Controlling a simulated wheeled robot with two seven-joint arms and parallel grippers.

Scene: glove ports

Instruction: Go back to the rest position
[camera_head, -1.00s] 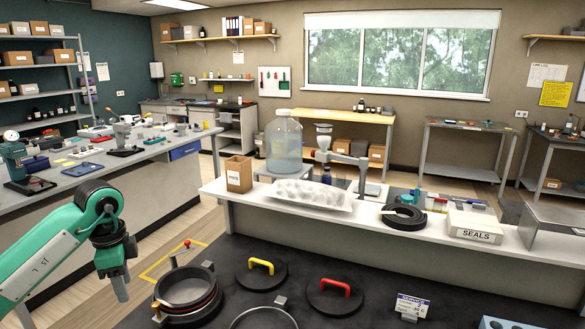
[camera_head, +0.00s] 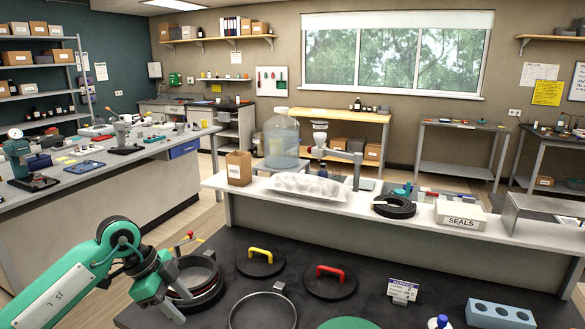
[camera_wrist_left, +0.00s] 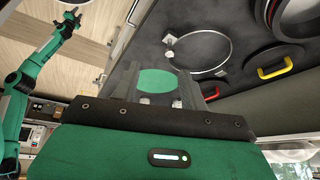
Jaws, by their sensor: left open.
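My left gripper (camera_head: 165,300) is at the lower left in the head view, over the near left edge of the dark bench top (camera_head: 245,300), beside the round port with a red-knobbed clamp (camera_head: 197,280). In the left wrist view my left gripper (camera_wrist_left: 157,85) has its two fingers apart, with nothing held between them. A green disc (camera_wrist_left: 157,80) shows in the gap, beyond the fingers. My right arm is outside the head view. A green arm with a gripper (camera_wrist_left: 72,18) shows at the left in the wrist view, too small to tell its jaw state.
Black covers with a yellow handle (camera_head: 260,256) and a red handle (camera_head: 330,271) lie near a metal ring (camera_head: 263,313). A service sign (camera_head: 403,289) and a blue block with holes (camera_head: 498,314) stand farther right. A white raised shelf (camera_head: 335,199) runs behind.

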